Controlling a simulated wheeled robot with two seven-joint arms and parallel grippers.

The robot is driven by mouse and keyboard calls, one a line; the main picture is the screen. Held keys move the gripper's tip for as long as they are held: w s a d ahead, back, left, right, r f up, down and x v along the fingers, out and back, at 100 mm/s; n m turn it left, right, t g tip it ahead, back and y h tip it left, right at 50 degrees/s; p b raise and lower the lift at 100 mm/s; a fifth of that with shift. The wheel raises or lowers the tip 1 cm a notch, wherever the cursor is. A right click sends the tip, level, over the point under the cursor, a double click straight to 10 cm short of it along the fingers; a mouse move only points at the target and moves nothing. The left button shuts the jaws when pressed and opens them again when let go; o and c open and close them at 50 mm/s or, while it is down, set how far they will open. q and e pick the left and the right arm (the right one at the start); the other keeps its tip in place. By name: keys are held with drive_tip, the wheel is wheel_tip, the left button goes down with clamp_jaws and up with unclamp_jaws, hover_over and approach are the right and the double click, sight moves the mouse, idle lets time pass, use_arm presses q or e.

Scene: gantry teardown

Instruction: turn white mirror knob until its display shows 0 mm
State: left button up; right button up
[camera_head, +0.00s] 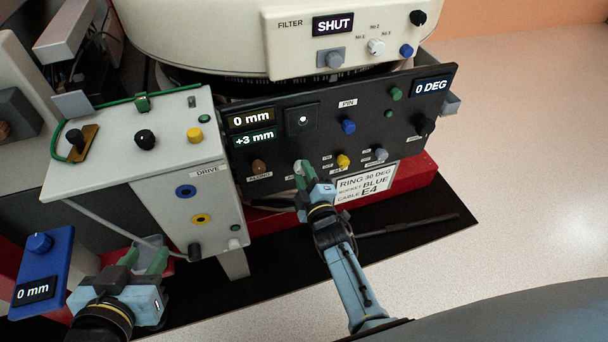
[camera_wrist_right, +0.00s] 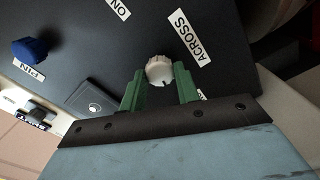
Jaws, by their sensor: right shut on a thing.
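The white mirror knob (camera_head: 298,167) sits low on the black panel (camera_head: 290,150). In the right wrist view the knob (camera_wrist_right: 159,71) is near a label reading ACROSS. My right gripper (camera_head: 308,177) is at the knob, its green fingers (camera_wrist_right: 160,84) on either side of it and shut on it. Two displays are on the panel's left: the upper one (camera_head: 250,119) reads 0 mm in amber, the lower one (camera_head: 254,139) reads +3 mm in green. My left gripper (camera_head: 145,256) is at lower left, its green fingers apart, away from the panel.
A brown knob (camera_head: 259,167) is just left of the white one, and a yellow knob (camera_head: 343,161) is to its right. A white drive box (camera_head: 150,170) stands left of the panel. A blue box (camera_head: 40,270) with a 0 mm display is at far left.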

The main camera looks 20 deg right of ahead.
idle(0.4)
drive_tip(key=o, duration=1)
drive_tip(key=shift+c, duration=0.2)
drive_tip(key=shift+s, duration=0.15)
use_arm(q)
drive_tip(key=s+a+f+g+y+p, duration=0.2)
drive_tip(key=s+a+f+g+p, duration=0.2)
drive_tip(key=s+f+g, duration=0.4)
wheel_tip(320, 180, down, 2)
drive_tip(key=s+a, duration=0.1)
drive_tip(key=s, duration=0.1)
drive_tip(key=shift+s+a+n+g+y, duration=0.3)
drive_tip(key=shift+s+g+y, duration=0.05)
drive_tip(key=shift+g+y, duration=0.05)
use_arm(e)
drive_tip(key=s, duration=1.3)
drive_tip(key=shift+d, duration=0.25)
use_arm(q)
drive_tip(key=shift+f, duration=0.1)
use_arm(e)
drive_tip(key=shift+s, duration=0.1)
